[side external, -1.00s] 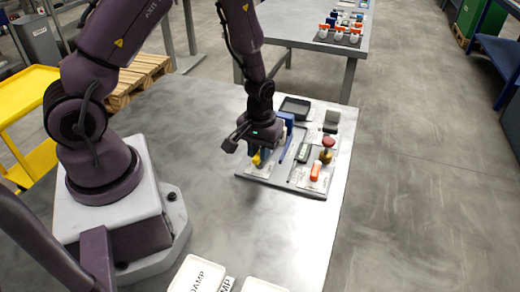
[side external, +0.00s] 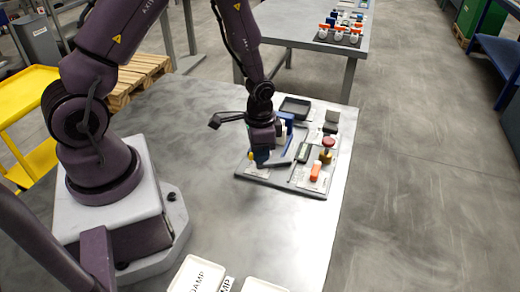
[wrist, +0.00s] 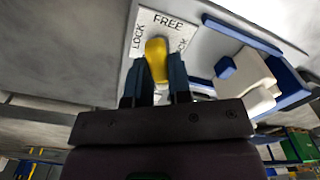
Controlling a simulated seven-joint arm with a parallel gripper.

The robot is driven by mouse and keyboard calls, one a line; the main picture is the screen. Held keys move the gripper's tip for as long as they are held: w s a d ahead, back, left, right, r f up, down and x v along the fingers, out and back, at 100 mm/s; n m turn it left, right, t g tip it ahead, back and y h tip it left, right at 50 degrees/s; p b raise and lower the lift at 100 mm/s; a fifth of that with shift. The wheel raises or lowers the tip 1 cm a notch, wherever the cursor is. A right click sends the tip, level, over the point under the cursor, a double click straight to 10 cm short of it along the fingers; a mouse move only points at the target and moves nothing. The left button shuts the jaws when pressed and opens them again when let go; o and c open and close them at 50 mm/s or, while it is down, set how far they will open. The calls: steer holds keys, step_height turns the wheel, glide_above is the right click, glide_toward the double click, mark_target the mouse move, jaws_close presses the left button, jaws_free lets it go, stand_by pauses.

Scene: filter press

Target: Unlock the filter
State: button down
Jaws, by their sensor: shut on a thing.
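The yellow lever (wrist: 156,60) is between my gripper's fingers (wrist: 158,85) in the wrist view, and they are shut on it. The lever points roughly at the word FREE on a white label plate (wrist: 146,20), with LOCK printed to either side. A sliver of yellow (side external: 251,155) shows beside my gripper (side external: 258,162) in the side view. Right of the lever in the wrist view are a white block (wrist: 247,80) and a blue frame (wrist: 285,80). My gripper hides the lever's near end.
The grey panel also carries a red knob (side external: 328,142) on a brass base, an orange handle (side external: 315,172), a dark tray (side external: 295,107) and a grey block (side external: 331,116). White labelled trays (side external: 196,275) lie at the table's front.

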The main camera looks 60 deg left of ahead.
steer(key=m, duration=0.5)
steer(key=shift+m, duration=0.4)
stand_by(0.4)
steer(key=c, duration=1)
jaws_free()
steer(key=shift+c, duration=0.2)
steer(key=shift+r, duration=0.1)
step_height(320, 180, up, 13)
